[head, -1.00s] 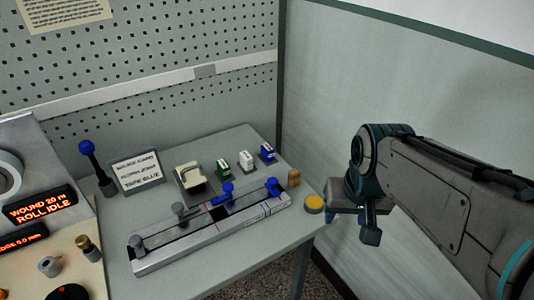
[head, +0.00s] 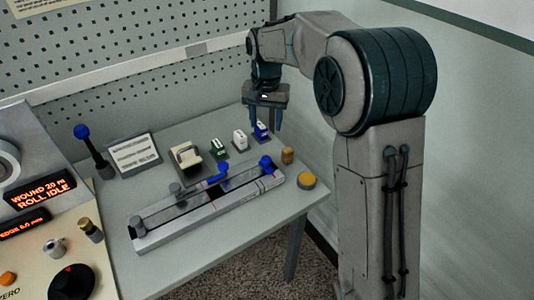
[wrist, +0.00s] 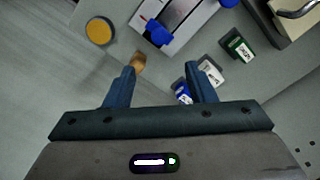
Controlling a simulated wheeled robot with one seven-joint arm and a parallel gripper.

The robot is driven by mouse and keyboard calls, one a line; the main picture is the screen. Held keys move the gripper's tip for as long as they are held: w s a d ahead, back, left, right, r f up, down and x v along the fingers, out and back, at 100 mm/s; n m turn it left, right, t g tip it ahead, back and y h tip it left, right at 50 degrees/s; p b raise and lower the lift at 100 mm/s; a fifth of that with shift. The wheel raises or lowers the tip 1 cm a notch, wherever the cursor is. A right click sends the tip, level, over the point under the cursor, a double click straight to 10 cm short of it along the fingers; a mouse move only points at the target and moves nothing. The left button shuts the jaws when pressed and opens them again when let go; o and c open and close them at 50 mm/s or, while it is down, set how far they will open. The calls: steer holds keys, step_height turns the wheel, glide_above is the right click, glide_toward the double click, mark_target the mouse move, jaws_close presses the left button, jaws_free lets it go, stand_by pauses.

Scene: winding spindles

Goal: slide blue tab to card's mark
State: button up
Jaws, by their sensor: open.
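A slotted metal rail (head: 205,215) lies along the table. It carries a blue knobbed piece (head: 266,162) near its right end and another blue piece (head: 222,169) nearer the middle; I cannot tell which is the tab. The right-end one also shows in the wrist view (wrist: 161,34). Grey knobs sit on its left part. The card (head: 134,154) stands tilted behind the rail; its lettering is too small to read. My gripper (head: 264,119) is open and empty, fingers down, above the table's back right, beyond the rail's right end. In the wrist view its fingertips (wrist: 160,70) are wide apart.
Green (head: 218,149), white (head: 240,139) and blue (head: 260,131) blocks stand behind the rail, the blue one near my fingers. A wooden peg (head: 288,155) and a yellow button (head: 306,180) are right of the rail. A blue-topped lever (head: 82,132) stands left.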

mark_target(266, 158)
step_height(266, 158, down, 13)
steer(key=shift+f+p, duration=0.2)
steer(key=shift+p, duration=0.6)
steer(key=shift+c, duration=0.3)
